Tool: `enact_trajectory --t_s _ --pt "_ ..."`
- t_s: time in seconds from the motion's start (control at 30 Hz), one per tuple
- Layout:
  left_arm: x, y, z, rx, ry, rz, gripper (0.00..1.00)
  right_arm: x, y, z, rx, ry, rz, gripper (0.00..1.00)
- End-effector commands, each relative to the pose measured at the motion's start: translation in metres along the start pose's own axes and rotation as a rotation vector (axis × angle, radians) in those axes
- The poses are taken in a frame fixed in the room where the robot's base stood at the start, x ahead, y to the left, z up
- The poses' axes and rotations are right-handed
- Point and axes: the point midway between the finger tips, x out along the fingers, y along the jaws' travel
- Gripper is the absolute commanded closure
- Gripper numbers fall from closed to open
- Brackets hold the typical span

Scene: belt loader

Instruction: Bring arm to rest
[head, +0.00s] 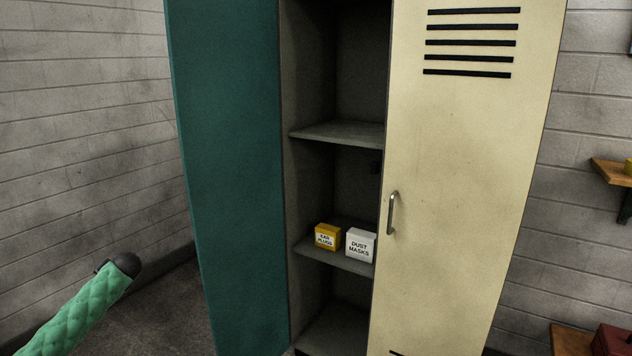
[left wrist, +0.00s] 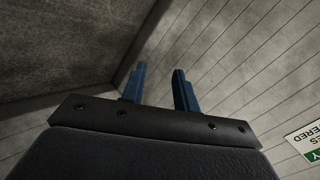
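My left gripper (left wrist: 159,70) shows in the left wrist view with its two blue fingers apart and nothing between them. In the head view, a green padded link of my left arm with a dark rounded end (head: 124,264) is at the lower left, clear of the locker. My right gripper is in neither view.
A locker has a green side (head: 228,170) and a cream door (head: 470,180). On a shelf inside are a yellow ear plugs box (head: 327,236) and a white dust masks box (head: 360,245). A wooden wall shelf (head: 612,172) and a red box (head: 612,341) are at right. Floor shows at lower left.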

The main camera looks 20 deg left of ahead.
Motion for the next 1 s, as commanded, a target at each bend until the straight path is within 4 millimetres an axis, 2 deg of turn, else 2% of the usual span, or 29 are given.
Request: enact_trajectory --t_s 0.17,0.47,0.67,0.87,1.0 --pt "-0.001 0.000 0.022 0.055 -0.118 0.004 0.70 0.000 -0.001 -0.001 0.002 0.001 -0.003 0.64" --pt "-0.013 0.083 0.045 0.115 -0.098 0.073 0.70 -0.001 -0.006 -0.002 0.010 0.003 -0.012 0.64" --pt "-0.030 0.157 0.071 0.163 -0.082 0.141 0.70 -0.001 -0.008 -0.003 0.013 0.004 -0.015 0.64" --pt "-0.067 0.259 0.119 0.225 -0.062 0.251 0.70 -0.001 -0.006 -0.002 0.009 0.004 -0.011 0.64" --pt "-0.101 0.327 0.159 0.260 -0.051 0.338 0.70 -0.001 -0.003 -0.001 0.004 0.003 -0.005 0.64"
